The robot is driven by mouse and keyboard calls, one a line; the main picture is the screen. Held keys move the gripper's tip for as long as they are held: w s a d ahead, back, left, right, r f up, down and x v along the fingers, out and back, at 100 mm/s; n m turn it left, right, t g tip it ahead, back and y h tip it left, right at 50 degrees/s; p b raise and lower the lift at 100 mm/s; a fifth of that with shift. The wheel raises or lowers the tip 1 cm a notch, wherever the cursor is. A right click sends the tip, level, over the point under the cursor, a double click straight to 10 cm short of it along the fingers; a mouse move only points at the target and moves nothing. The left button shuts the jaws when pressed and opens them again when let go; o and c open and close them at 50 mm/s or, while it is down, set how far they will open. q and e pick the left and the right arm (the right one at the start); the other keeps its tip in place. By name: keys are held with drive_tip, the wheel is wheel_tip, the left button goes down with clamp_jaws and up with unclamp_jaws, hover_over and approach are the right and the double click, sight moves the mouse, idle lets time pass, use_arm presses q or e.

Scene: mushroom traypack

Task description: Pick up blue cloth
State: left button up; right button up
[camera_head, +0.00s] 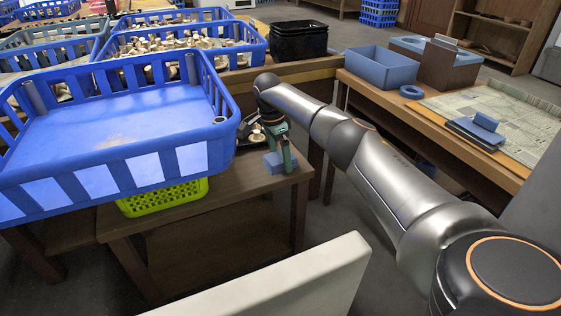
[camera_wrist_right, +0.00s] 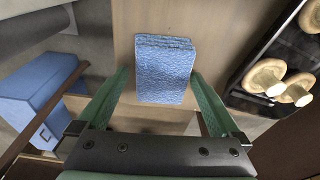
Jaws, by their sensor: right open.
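The blue cloth (camera_head: 274,163) is a small folded stack lying near the right edge of the small brown table (camera_head: 225,205). In the right wrist view the cloth (camera_wrist_right: 164,68) lies flat and square, with a rough texture and layered far edge. My right gripper (camera_head: 283,152) points down over it with green fingers. In the wrist view the right gripper (camera_wrist_right: 160,75) is open, one finger to each side of the cloth's near part, with gaps between fingers and cloth. Whether the fingertips touch the table cannot be told. My left gripper is not in view.
A large blue crate (camera_head: 110,172) is close on the left, with a green basket (camera_head: 163,196) under it. A black tray (camera_wrist_right: 262,52) with mushrooms lies just right of the cloth. A second table (camera_head: 430,120) holds blue boxes and a mat.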

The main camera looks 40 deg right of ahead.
drive_tip(key=shift+f, duration=0.2)
drive_tip(key=shift+c, duration=0.2)
drive_tip(key=c, duration=1.1)
drive_tip(key=shift+c, duration=0.2)
